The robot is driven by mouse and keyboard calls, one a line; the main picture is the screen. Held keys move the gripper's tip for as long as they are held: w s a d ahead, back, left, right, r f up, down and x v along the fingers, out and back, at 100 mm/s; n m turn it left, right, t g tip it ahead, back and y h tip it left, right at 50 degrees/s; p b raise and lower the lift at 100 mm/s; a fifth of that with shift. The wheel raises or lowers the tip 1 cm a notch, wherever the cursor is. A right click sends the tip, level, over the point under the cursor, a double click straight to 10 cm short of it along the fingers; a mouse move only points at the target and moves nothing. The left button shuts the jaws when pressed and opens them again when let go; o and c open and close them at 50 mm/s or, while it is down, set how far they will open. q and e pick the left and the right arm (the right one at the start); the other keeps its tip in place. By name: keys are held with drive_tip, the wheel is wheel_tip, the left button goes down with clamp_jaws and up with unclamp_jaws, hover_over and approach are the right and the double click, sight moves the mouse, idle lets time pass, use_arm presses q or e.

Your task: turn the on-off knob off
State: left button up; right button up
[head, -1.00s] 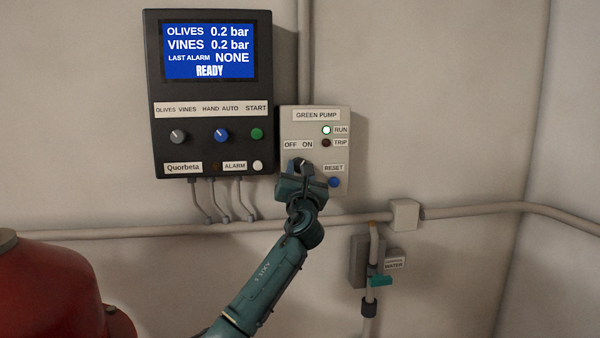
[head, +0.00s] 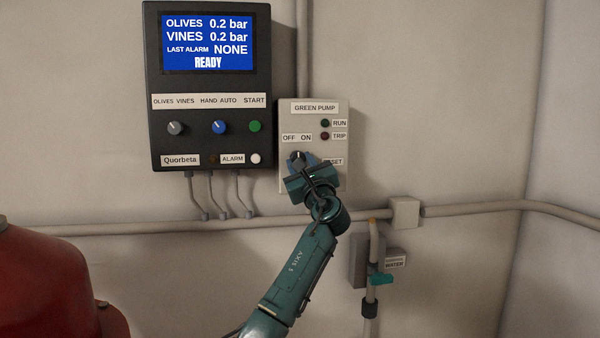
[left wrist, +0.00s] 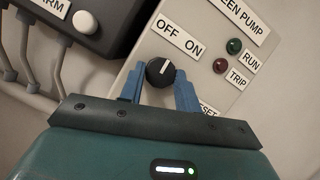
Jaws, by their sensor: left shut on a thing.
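The black on-off knob (head: 298,157) sits on the light GREEN PUMP box (head: 286,176), below the OFF and ON labels. In the left wrist view the knob (left wrist: 160,72) shows a short white mark pointing up and right; I cannot tell exactly which label it lines up with. My left gripper (head: 301,162) is shut on the knob, with its blue fingers (left wrist: 160,88) on either side. The RUN lamp (head: 325,123) is dark green and unlit; the TRIP lamp (head: 325,136) is dark red. The RESET button is hidden behind my gripper. My right gripper is not in view.
A black control panel (head: 208,92) with a blue screen reading READY hangs just left of the pump box. A pipe (head: 270,226) runs along the wall below. A teal-handled water valve (head: 381,279) is lower right, and a red tank (head: 50,290) is lower left.

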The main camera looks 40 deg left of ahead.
use_arm(q)
drive_tip(key=shift+w+d+r+n+g+b, duration=0.15)
drive_tip(key=shift+n+g, duration=0.55)
drive_tip(key=shift+n, duration=0.75)
drive_tip(key=shift+a+f+n+g+b, duration=0.15)
drive_tip(key=shift+n+g, duration=0.55)
drive_tip(key=shift+n, duration=0.7)
drive_tip(key=shift+w+d+r+n+g+b, duration=0.15)
drive_tip(key=shift+n+g, duration=0.55)
drive_tip(key=shift+n, duration=0.75)
drive_tip(key=shift+s, duration=0.1)
drive_tip(key=o, duration=1)
